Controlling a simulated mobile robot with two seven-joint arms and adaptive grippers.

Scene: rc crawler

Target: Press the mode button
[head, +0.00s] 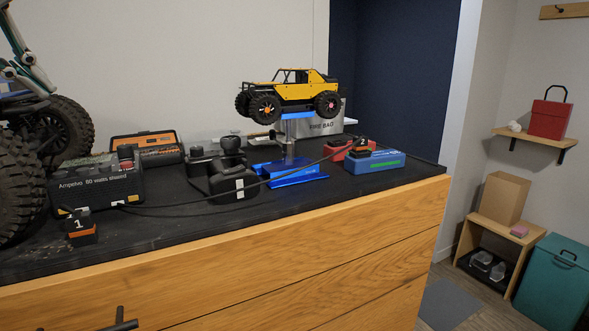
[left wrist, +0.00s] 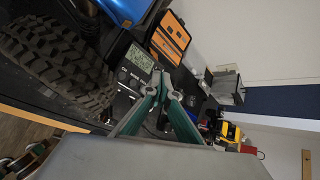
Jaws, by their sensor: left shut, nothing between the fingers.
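The black charger (head: 97,186) stands at the left of the dark bench mat, beside a big-tyred vehicle. In the left wrist view, the charger's lit display (left wrist: 136,61) faces me, with small white lettering beside it. The mode button itself is too small to make out. My right gripper is out of view.
The large vehicle's black tyres (head: 66,130) crowd the charger's left. An orange-edged case (head: 147,149) lies behind it. A yellow crawler (head: 289,95) rests on a blue stand (head: 291,174) further right. A cable crosses the mat.

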